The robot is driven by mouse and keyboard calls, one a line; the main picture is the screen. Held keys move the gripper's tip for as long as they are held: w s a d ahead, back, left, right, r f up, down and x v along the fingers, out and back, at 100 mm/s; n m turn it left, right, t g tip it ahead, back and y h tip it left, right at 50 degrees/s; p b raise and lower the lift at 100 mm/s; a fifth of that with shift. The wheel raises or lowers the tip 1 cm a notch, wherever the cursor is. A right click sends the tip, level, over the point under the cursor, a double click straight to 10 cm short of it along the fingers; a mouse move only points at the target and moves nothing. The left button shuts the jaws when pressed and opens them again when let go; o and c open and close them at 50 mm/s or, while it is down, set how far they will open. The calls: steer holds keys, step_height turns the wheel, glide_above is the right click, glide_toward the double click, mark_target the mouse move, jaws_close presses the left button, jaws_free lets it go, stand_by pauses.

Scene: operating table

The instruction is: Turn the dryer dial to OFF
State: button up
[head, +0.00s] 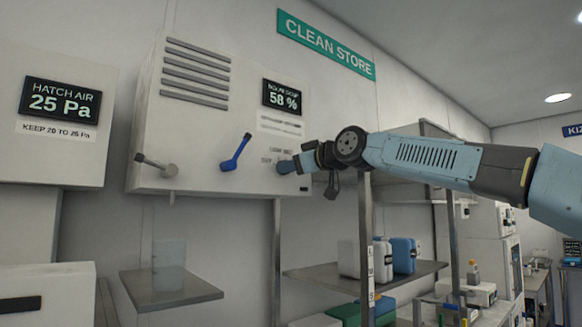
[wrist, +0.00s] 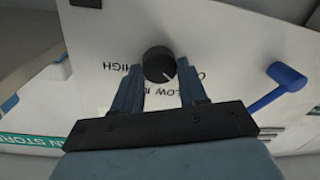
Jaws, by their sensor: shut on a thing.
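The dryer dial (wrist: 158,64) is a round black knob with a white pointer line, on the white panel of the wall unit (head: 210,120). My gripper (wrist: 160,72) has its two blue fingers on either side of the dial and is shut on it. In the wrist view the pointer slants to the lower right, between the lettering "LOW" and a partly hidden label starting with "O". The lettering "HIGH" is on the left. In the head view my gripper (head: 284,166) is at the panel's lower right and hides the dial.
A blue lever (head: 236,153) stands out from the panel left of my gripper, with a grey lever (head: 158,165) further left. A humidity display (head: 282,98) reads 58 %. Below are a metal shelf (head: 175,287) and a rack with blue and white cases (head: 402,255).

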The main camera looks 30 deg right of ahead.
steer(key=shift+a+f+n, duration=0.1)
steer(key=shift+n, duration=1.8)
steer(key=o, duration=1)
steer(key=shift+o, duration=0.2)
steer(key=v, duration=1.4)
steer(key=shift+w+a, duration=0.1)
